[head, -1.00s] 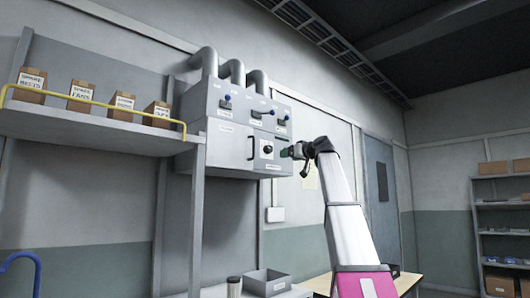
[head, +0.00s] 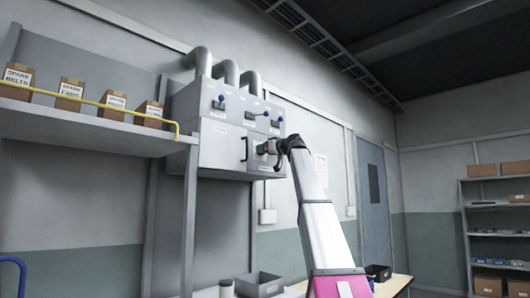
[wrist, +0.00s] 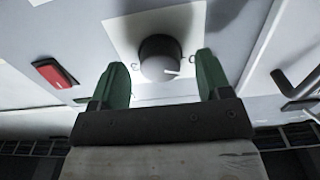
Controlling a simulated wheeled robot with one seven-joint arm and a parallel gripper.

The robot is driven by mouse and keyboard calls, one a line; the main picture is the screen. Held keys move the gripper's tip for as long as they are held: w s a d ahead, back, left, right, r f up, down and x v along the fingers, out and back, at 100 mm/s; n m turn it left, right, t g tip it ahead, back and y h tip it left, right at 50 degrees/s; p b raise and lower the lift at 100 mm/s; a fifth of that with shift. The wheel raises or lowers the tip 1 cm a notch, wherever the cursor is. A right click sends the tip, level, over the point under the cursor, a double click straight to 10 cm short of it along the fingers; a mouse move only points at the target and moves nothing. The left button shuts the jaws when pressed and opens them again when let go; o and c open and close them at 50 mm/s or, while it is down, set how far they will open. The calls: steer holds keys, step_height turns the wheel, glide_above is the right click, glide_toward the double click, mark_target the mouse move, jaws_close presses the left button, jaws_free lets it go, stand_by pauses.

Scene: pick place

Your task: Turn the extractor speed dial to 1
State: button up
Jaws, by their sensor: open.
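The dial is a dark round knob (wrist: 160,55) with a white pointer mark, on a pale plate in the wrist view. The pointer lies toward the lower right, near a small mark that looks like a 0; other marks are hard to read. My gripper (wrist: 162,72) is open, with one green finger on each side of the knob's lower part in the picture. I cannot tell whether the fingers touch it. In the head view my gripper (head: 264,148) is at the front of the grey extractor box (head: 220,150) and hides the dial.
A dark door handle (head: 244,149) is left of my gripper. Blue-knobbed levers (head: 220,99) sit above on the box. A red part (wrist: 55,73) is on the panel in the wrist view. A shelf with a yellow rail (head: 90,101) and cartons is at left.

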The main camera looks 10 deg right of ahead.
steer(key=shift+w+a, duration=0.2)
steer(key=shift+w, duration=0.05)
steer(key=c, duration=0.9)
steer(key=shift+m, duration=4.3)
